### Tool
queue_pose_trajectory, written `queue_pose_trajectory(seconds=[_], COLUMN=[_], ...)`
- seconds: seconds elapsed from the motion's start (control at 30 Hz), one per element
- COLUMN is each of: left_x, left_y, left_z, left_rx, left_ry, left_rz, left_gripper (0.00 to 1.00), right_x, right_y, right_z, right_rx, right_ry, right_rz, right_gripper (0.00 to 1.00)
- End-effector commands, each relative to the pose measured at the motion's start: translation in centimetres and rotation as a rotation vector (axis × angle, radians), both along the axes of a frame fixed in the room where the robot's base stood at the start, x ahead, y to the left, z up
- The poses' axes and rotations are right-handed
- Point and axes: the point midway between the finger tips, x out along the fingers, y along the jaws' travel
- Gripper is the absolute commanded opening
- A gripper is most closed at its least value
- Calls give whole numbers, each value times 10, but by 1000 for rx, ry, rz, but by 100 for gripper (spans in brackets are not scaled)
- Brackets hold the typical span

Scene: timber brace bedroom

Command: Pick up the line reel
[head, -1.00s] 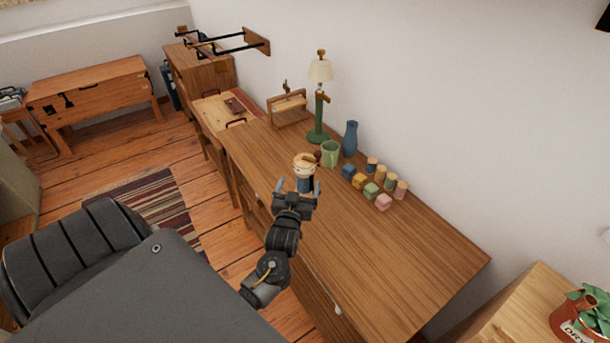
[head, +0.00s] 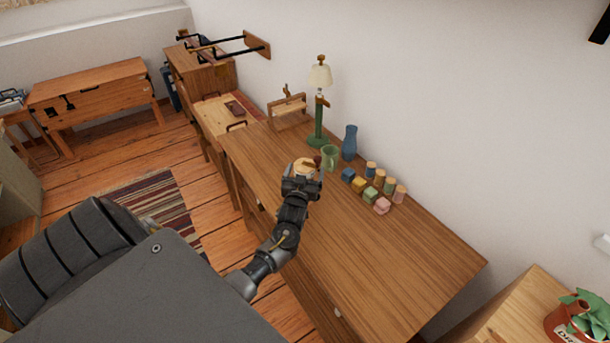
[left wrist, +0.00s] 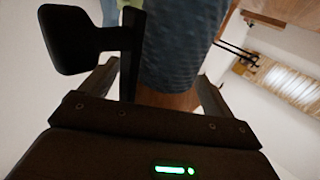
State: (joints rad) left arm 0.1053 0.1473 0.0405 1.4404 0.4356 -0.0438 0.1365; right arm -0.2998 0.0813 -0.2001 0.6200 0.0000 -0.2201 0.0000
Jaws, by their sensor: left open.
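The line reel (head: 306,164) stands on the long wooden desk, with its pale wooden top showing just past my left gripper (head: 302,178). The hand hides its lower part in the head view. In the left wrist view its blue, textured winding (left wrist: 185,45) fills the space between the fingers of the left gripper. The left gripper is open around the reel; I cannot tell whether either finger touches it. My right gripper is not in view.
A green mug (head: 330,156), a blue vase (head: 349,143) and a green-based lamp (head: 318,110) stand close behind the reel. Several coloured blocks and pegs (head: 370,194) lie to its right. The desk's near right part (head: 390,265) is clear.

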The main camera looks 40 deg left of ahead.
Motion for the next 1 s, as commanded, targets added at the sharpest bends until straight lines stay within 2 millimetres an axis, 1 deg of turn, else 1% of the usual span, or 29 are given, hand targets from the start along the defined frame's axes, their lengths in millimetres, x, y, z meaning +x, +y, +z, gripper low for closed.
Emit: queue_pose_trajectory(seconds=[0.03, 0.1, 0.33, 0.37, 0.77, 0.8, 1.0], left_x=[5, 9, 10, 10, 9, 10, 10], left_y=[3, 5, 6, 6, 5, 6, 5], left_z=[1, 1, 0, 0, 0, 1, 1], left_rx=[1, 1, 1, 0, 0, 0, 0], left_ry=[0, 0, 0, 0, 0, -1, -1], left_rz=[1, 1, 1, 1, 0, 0, 0], left_gripper=[88, 88, 88, 87, 35, 32, 32], right_x=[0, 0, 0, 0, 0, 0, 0], right_y=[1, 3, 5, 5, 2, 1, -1], right_z=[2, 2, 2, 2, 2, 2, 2], right_rx=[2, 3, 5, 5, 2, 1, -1], right_ry=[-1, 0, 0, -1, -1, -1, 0], right_rz=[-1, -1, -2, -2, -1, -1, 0], right_gripper=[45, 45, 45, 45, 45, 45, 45])
